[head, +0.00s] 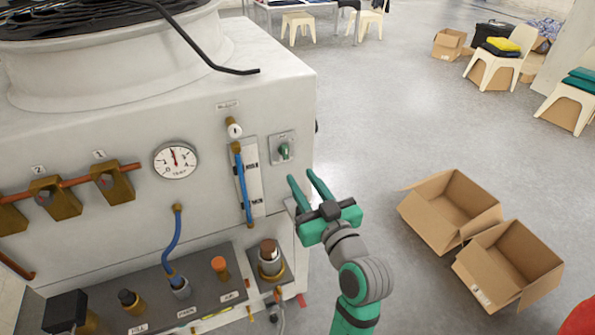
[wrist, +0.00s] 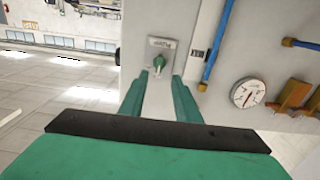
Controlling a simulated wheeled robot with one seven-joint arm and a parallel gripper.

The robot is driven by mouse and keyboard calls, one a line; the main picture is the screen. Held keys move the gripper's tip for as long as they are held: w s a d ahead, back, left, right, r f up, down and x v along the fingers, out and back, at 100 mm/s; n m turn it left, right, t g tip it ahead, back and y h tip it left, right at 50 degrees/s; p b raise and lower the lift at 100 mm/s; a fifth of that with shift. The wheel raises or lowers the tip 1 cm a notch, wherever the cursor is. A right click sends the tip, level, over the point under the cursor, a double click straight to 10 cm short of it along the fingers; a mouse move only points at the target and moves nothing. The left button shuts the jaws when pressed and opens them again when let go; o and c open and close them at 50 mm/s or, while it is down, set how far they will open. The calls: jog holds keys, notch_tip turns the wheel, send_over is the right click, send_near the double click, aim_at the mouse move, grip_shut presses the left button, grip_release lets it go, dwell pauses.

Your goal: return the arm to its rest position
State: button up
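My gripper (head: 306,187) is raised in front of the right end of the machine's panel in the head view. Its two green fingers are apart with nothing between them. In the wrist view the open fingers (wrist: 158,97) point toward a green rotary switch (wrist: 159,63) on a small grey plate. The same switch (head: 284,151) shows in the head view just above the fingertips. The fingertips look apart from the switch, though the exact gap is hard to tell. My green and grey arm reaches up from the bottom of the head view.
The white machine (head: 110,120) fills the left, with a gauge (head: 176,160), blue hoses and a lower shelf (head: 215,262) of fittings. Two open cardboard boxes (head: 450,206) (head: 508,262) stand on the floor at right. Chairs are farther back. The floor between is clear.

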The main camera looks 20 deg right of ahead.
jog(key=shift+s, duration=0.45)
jog(key=s+a+f+m+g+h, duration=0.1)
jog(key=s+a+f, duration=0.25)
jog(key=f, duration=0.45)
jog(key=s+a+f+m+h, duration=0.1)
jog(key=s+a+f, duration=0.25)
jog(key=f, duration=0.35)
jog(key=s+a+f+m+g+h, duration=0.1)
jog(key=s+a+f+m, duration=0.15)
jog(key=s+f, duration=0.4)
jog(key=s+a+f+n, duration=0.1)
jog(key=s+a, duration=0.2)
jog(key=s, duration=0.4)
jog(key=s+a+f+n+y, duration=0.1)
jog(key=s+a, duration=0.3)
jog(key=s, duration=0.3)
jog(key=s+a+f+n+y, duration=0.1)
jog(key=s+a+f+n, duration=0.1)
jog(key=s+a, duration=0.2)
jog(key=s, duration=0.3)
jog(key=shift+g, duration=0.3)
